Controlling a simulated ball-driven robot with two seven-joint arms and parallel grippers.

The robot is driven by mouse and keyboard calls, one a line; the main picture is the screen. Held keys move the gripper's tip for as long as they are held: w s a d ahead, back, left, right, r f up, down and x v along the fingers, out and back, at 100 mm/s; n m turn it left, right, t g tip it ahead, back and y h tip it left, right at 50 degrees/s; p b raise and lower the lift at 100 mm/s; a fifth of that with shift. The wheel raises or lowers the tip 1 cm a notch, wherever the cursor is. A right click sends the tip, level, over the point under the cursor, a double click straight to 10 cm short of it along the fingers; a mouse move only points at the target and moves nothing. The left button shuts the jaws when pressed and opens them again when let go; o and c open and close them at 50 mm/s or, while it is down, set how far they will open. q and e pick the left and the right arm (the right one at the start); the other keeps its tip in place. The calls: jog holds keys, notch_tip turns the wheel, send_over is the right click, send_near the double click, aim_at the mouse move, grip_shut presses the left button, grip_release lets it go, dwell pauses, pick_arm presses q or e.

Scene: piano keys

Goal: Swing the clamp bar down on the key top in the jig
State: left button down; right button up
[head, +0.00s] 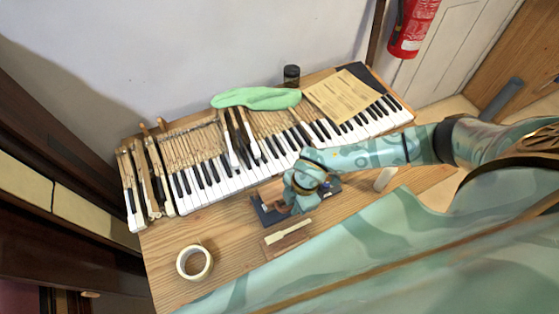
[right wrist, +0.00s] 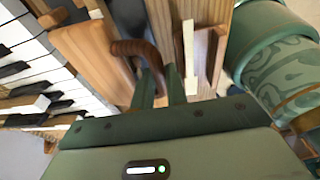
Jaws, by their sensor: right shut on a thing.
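The jig (head: 262,211) is a dark base with a wooden block on the table in front of the piano keys. Its wooden block (right wrist: 92,58) shows large in the right wrist view. The brown curved clamp bar (right wrist: 140,48) arches from beside the block to between my right fingers. My right gripper (right wrist: 160,88) is shut on the clamp bar's end; in the head view the gripper (head: 298,203) is over the jig and covers much of it. I cannot make out the key top in the jig. My left gripper is out of view.
A wooden tray (head: 270,247) with a pale strip (head: 290,231) lies just in front of the jig. A white object (head: 385,179) stands right of the jig. The keyboard (head: 215,185) runs behind; a green cloth (head: 256,98) lies on it.

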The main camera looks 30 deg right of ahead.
jog(key=shift+f, duration=0.1)
jog(key=shift+s+f+b, duration=0.3)
jog(key=shift+f, duration=0.6)
jog(key=o, duration=0.7)
jog(key=shift+r, duration=0.1)
notch_tip(320, 180, up, 6)
jog(key=p, duration=0.7)
